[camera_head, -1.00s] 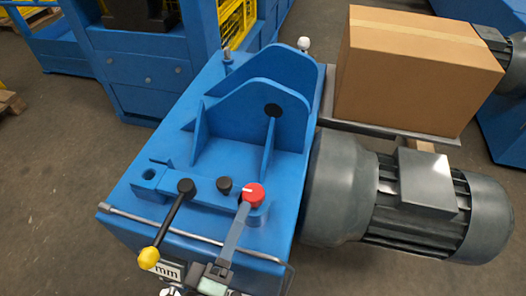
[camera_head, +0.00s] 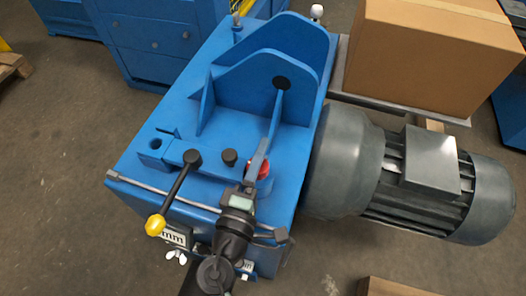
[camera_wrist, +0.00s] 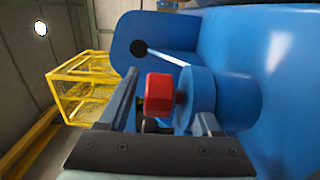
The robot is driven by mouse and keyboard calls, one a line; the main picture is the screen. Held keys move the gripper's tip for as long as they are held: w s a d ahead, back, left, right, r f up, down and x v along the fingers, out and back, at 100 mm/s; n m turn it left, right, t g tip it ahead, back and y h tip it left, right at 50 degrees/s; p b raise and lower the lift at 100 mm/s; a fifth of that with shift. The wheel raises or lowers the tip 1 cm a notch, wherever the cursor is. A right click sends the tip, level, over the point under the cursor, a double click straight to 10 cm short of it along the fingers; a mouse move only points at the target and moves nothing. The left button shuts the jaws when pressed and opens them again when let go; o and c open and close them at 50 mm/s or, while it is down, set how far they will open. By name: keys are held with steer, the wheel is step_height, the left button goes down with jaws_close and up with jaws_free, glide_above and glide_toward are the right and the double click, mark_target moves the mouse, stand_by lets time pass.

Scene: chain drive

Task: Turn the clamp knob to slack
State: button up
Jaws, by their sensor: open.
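The red clamp knob (camera_head: 264,170) sits at the front of the blue machine's top. In the head view, a grey finger of my gripper (camera_head: 257,172) covers much of it. In the wrist view, the faceted red knob (camera_wrist: 158,94) stands between the two fingers of my open gripper (camera_wrist: 163,102). Gaps show on both sides, so I see no clear contact there. The mark on the knob's top is hidden from the head view.
A black lever with a yellow end (camera_head: 155,225) slants left of the knob, beside a black button-like cap (camera_head: 229,156). A grey bar (camera_head: 160,188) runs along the front edge. A grey motor (camera_head: 400,185) stands right, a cardboard box (camera_head: 435,50) behind it.

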steer(key=shift+w+d, duration=0.15)
steer(key=shift+w, duration=0.35)
jaws_close()
steer(key=shift+y, duration=0.3)
steer(key=shift+a+n+t+y, duration=0.2)
steer(key=shift+n+y, duration=0.6)
steer(key=shift+y, duration=0.3)
steer(key=shift+a+n+t+y, duration=0.2)
steer(key=shift+n+y, duration=0.6)
steer(key=shift+y, duration=0.3)
